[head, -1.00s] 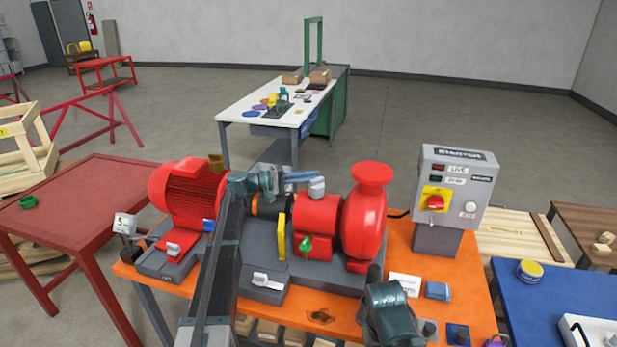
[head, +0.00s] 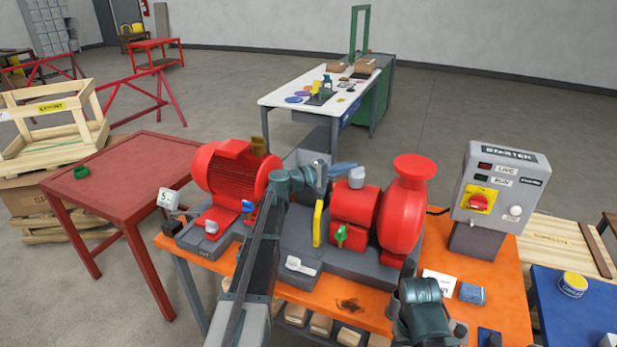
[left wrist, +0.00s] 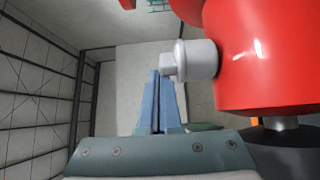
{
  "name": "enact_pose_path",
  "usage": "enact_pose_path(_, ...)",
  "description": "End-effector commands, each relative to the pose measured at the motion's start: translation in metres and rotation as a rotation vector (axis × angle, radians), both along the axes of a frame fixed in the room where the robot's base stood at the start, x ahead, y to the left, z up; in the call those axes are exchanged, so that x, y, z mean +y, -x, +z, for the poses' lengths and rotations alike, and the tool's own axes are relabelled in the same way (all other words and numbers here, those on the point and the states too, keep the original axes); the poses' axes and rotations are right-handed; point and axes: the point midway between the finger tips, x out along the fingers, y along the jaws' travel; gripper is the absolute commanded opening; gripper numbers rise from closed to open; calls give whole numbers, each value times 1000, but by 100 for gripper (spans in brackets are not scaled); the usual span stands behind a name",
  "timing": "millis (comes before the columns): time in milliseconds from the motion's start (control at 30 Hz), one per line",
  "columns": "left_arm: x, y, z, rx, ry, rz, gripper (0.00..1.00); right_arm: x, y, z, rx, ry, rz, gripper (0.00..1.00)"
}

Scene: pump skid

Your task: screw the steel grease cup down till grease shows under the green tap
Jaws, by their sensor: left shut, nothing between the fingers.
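The steel grease cup (head: 356,178) stands upright on top of the red bearing housing (head: 353,205) of the pump. In the left wrist view the cup (left wrist: 200,60) shows large, with a narrower square head. My left gripper (head: 343,168) is beside the cup, to its left in the head view. Its blue fingers (left wrist: 163,85) are shut with nothing between them; their tips are close to the cup's head, and I cannot tell whether they touch. The green tap (head: 341,236) is on the front of the housing; no grease is discernible under it. My right gripper's fingers are out of sight.
A red motor (head: 236,170) is left of the housing, with a yellow guard (head: 318,223) between. The starter box (head: 500,190) stands right on the orange bench (head: 468,255). A red table (head: 125,170) is left, a blue table (head: 585,305) right.

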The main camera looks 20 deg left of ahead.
Motion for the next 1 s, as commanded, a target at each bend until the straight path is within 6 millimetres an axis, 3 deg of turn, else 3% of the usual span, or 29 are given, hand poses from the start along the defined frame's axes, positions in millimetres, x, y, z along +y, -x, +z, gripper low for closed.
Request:
enact_pose_path(200,4,14,0,0,0,204,0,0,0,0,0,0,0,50)
enact_pose_path(367,39,13,0,0,0,214,0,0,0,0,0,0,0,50)
enact_pose_path(700,76,65,0,0,0,211,0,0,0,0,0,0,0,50)
enact_pose_path(1000,96,94,0,0,0,208,0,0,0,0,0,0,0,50)
